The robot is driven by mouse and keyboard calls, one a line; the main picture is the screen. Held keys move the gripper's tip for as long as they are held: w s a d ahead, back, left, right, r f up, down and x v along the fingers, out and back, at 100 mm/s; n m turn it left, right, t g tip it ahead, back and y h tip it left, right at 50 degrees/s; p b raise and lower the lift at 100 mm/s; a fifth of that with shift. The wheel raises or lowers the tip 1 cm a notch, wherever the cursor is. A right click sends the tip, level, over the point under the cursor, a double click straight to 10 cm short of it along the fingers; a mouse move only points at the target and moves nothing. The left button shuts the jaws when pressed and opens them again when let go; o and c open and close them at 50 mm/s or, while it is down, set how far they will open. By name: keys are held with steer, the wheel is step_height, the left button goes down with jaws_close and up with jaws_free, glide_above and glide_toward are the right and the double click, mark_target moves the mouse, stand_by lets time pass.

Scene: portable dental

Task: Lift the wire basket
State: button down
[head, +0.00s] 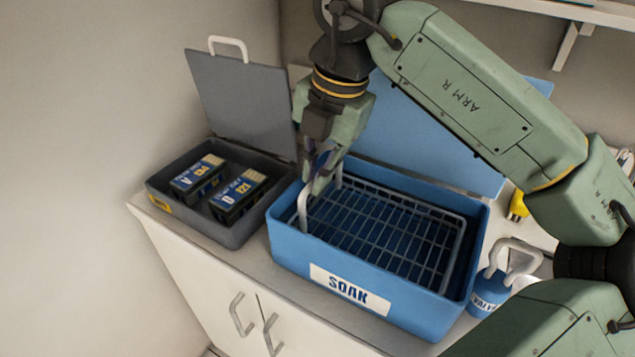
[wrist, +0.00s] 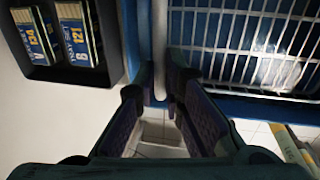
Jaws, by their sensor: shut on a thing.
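The wire basket (head: 385,235) is a grey wire grid inside the blue tub marked SOAK (head: 440,318). Its pale handle (head: 303,212) stands up at the left end. My gripper (head: 318,180) is over that end, pointing down, with its fingers shut on the handle. In the wrist view, the handle bar (wrist: 160,45) runs between the fingertips of my gripper (wrist: 163,88), and the basket's wires (wrist: 245,32) show at the upper right. The basket sits about level with the tub rim. I cannot tell whether it touches the tub floor.
A dark grey open case (head: 235,232) with two labelled boxes stands left of the tub. The tub's blue lid (head: 400,130) stands open behind. A blue jug (head: 490,290) with a pale handle and a yellow item (head: 517,205) are to the right. White cabinet (head: 200,280) below.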

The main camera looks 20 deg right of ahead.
step_height(320, 180, up, 4)
steer(key=shift+f, duration=0.1)
steer(key=c, duration=1.7)
jaws_free()
steer(key=shift+s+d+r, duration=0.15)
steer(key=shift+s+r, duration=0.05)
steer(key=shift+r, duration=1)
steer(key=shift+s+d+r, duration=0.15)
steer(key=shift+s+r, duration=0.05)
steer(key=shift+r, duration=1.05)
steer(key=shift+s+d+r, duration=0.15)
steer(key=shift+s+r, duration=0.05)
steer(key=shift+r, duration=1)
